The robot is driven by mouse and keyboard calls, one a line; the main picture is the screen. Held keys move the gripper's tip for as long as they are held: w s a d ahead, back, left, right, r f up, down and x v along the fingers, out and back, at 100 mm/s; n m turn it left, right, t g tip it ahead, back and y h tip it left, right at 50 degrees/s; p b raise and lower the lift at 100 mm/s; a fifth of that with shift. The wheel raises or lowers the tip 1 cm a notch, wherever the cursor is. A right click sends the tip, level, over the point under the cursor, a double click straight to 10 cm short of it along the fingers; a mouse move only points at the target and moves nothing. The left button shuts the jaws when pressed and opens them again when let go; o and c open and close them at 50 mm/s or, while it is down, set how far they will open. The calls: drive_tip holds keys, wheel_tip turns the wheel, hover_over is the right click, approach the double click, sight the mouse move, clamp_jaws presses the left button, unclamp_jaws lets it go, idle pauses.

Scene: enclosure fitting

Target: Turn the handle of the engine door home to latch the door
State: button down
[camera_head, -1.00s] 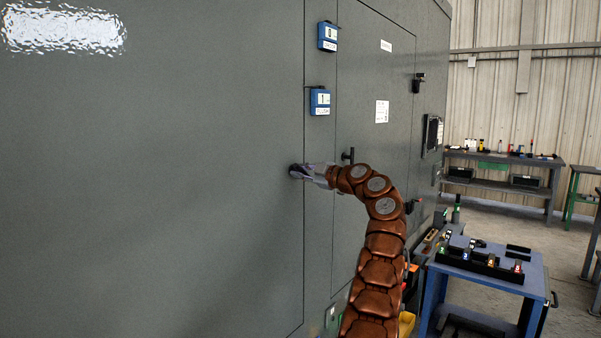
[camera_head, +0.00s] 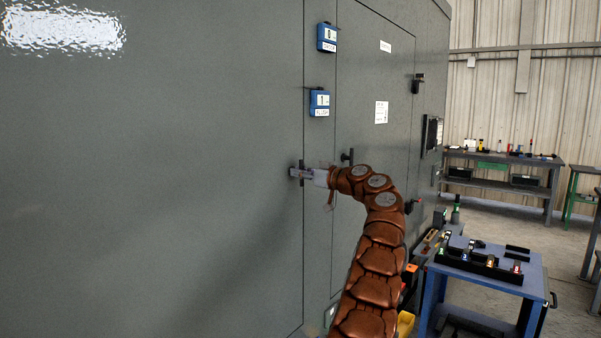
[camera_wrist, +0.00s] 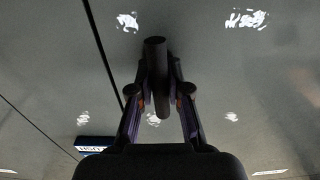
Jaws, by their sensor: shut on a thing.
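The handle (camera_head: 301,173) of the engine door is a small dark bar by the door's right-hand seam in the head view. It stands about upright there. The engine door (camera_head: 180,200) is a large grey panel that looks flush with the wall around it. My gripper (camera_head: 305,173) reaches in from the right and is shut on the handle. In the wrist view the dark handle bar (camera_wrist: 155,52) lies between the two fingers of my gripper (camera_wrist: 158,75). The fingers hide part of the handle and its base.
Another dark handle (camera_head: 347,156) is on the panel just right of my gripper. Blue tags (camera_head: 327,38) and (camera_head: 319,103), marked 0 and 1, hang above. A blue cart (camera_head: 480,280) with small lit items stands at the right. The space left of the handle is clear.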

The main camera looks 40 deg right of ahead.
drive_tip(key=shift+w+a+f+m, duration=0.1)
drive_tip(key=shift+f+m, duration=0.05)
drive_tip(key=shift+m, duration=0.85)
drive_tip(key=c, duration=1.1)
unclamp_jaws()
drive_tip(key=shift+p, duration=0.3)
drive_tip(key=shift+o, duration=0.2)
drive_tip(key=shift+s+r, duration=0.3)
drive_tip(key=shift+s, duration=0.45)
drive_tip(key=v, duration=1)
drive_tip(key=shift+s+d, duration=0.25)
drive_tip(key=shift+f, duration=0.2)
